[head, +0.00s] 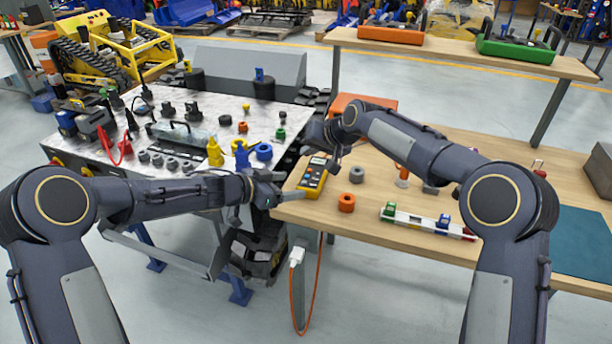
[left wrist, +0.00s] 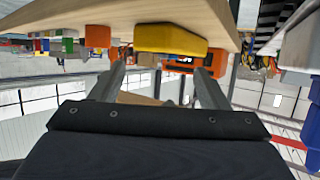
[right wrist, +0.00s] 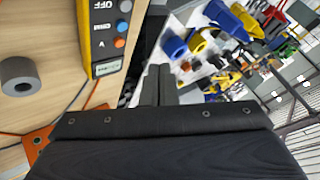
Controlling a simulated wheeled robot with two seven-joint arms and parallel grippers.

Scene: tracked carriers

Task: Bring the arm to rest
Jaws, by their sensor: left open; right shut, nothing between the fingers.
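My left gripper (head: 286,186) is open at the left edge of the wooden table, just left of the yellow multimeter (head: 312,178). In the left wrist view its two fingers (left wrist: 162,74) are spread with nothing between them, and the yellow multimeter (left wrist: 172,40) shows beyond at the table edge. My right gripper (head: 332,152) is above the far end of the multimeter. In the right wrist view its fingers (right wrist: 159,84) are together and empty, with the multimeter (right wrist: 105,38) to their left. Whether either gripper touches anything is unclear.
An orange ring (head: 346,202), a grey ring (head: 356,174) and a white rail (head: 428,222) with coloured blocks lie on the wooden table (head: 310,211). An orange cable (head: 297,325) hangs below the table edge.

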